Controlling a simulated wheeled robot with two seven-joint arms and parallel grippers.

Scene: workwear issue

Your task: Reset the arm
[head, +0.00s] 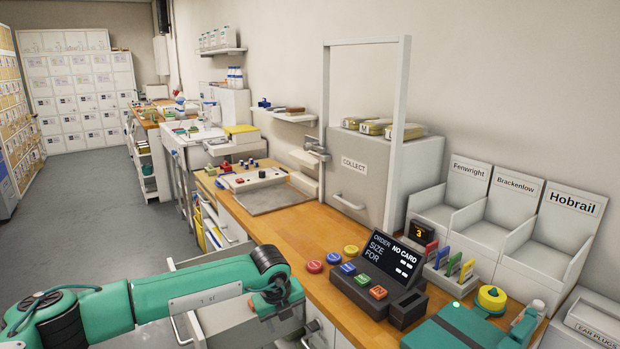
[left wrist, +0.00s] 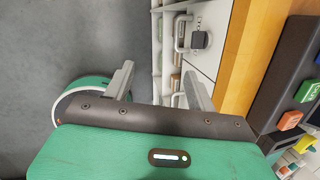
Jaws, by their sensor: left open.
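My left arm (head: 150,300) comes in from the left in the head view and bends down in front of the counter. Its fingers cannot be made out there. In the left wrist view my left gripper (left wrist: 158,72) shows two grey fingers standing wide apart with nothing between them. Below the fingers are the grey floor and the white drawer fronts at the counter's edge. My right gripper shows in neither view.
The wooden counter (head: 262,218) runs along the wall. It carries an order terminal (head: 378,275), coloured buttons (head: 314,267), a grey COLLECT locker (head: 366,178) and white named bins (head: 548,246). A green box-shaped thing (head: 455,328) is at lower right. The left floor (head: 90,205) is clear.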

